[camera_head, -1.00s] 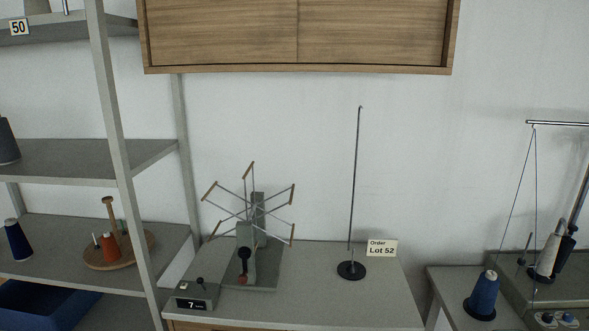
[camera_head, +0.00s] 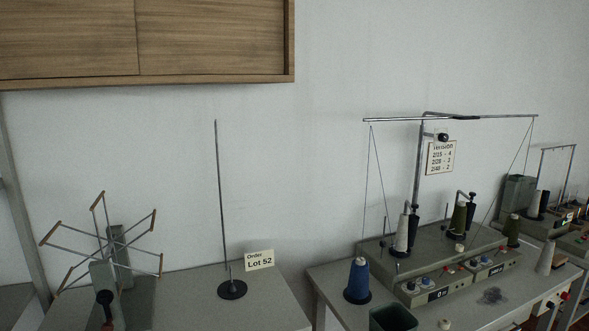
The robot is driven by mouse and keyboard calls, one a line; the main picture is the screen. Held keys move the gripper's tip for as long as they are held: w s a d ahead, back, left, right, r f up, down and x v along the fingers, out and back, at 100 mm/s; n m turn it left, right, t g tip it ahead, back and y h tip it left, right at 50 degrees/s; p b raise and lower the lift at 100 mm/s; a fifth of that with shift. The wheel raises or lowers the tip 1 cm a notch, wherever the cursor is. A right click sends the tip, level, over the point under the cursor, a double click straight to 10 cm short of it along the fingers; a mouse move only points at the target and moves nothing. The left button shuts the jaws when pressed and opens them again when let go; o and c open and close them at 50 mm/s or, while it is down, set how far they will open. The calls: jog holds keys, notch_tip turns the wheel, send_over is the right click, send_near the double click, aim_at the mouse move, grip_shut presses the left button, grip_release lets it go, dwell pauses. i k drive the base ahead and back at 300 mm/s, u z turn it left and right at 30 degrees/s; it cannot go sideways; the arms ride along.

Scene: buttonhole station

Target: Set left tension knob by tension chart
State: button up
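The tension chart (camera_head: 441,157) is a small white card on the stand post above the machine at the right. Its lines seem to read 2/15 - 4, 2/28 - 3 and 2/48 - 2, though the print is small. The machine (camera_head: 437,287) has two front panels. The knob settings are too small to read. My gripper is not in view.
A card (camera_head: 259,260) reading "Order Lot 52" stands by a thin rod on a round black base (camera_head: 232,289). A skein winder (camera_head: 112,250) is at the left. A blue cone (camera_head: 358,281) and a dark bin (camera_head: 393,317) stand near the machine. A wooden cabinet (camera_head: 215,40) hangs above.

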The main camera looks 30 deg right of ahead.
aim_at(410, 285)
jog(key=z, duration=0.45)
jog(key=k, duration=1.35)
jog(key=z, duration=0.25)
jog(key=i, duration=1.4)
jog(key=z, duration=0.85)
jog(key=i, duration=0.9)
jog(key=z, duration=0.1)
